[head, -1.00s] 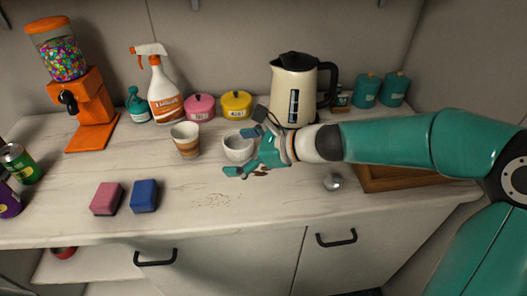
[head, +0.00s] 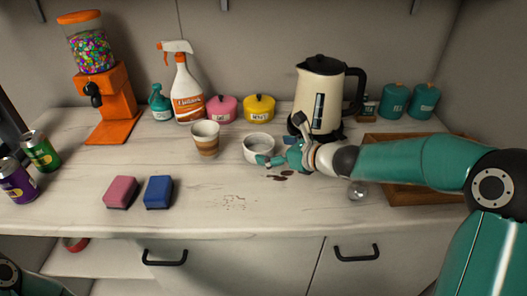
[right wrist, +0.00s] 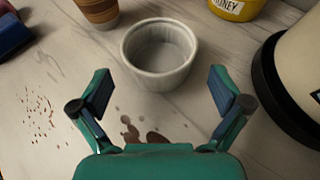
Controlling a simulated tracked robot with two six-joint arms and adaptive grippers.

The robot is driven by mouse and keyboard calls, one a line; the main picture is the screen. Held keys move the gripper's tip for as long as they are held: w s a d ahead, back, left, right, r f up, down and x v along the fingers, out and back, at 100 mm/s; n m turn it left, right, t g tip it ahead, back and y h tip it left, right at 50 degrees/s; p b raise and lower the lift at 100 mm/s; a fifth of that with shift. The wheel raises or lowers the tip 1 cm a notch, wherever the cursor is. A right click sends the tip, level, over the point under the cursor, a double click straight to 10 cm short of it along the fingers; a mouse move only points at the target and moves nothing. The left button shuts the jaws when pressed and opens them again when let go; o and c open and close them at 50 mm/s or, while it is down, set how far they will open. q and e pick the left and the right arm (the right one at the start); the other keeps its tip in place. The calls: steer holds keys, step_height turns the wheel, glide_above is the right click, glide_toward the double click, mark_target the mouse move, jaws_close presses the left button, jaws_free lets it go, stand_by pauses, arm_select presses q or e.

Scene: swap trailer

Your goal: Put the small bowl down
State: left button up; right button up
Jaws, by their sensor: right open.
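The small white bowl (head: 258,147) stands upright on the counter, right of the striped paper cup (head: 206,139). My right gripper (head: 281,142) is open and empty at the bowl's right side. In the right wrist view the bowl (right wrist: 158,54) is seen from above and is empty. It sits just beyond the two spread fingers, with a gap on each side. My left gripper is not in view.
Dark spots (head: 280,175) and crumbs (head: 234,202) lie on the counter. The kettle (head: 318,95) stands behind my right gripper. A yellow tin (head: 259,108) and pink tin (head: 222,109) are behind the bowl. Two sponges (head: 158,192) lie at front left. A wooden tray (head: 425,195) is right.

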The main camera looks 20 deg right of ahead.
mark_target(249, 146)
steer(key=shift+x, duration=2.9)
steer(key=shift+s+a, duration=0.1)
steer(key=shift+s, duration=0.05)
steer(key=shift+c, duration=0.3)
steer(key=c, duration=1.1)
steer(key=shift+o, duration=0.2)
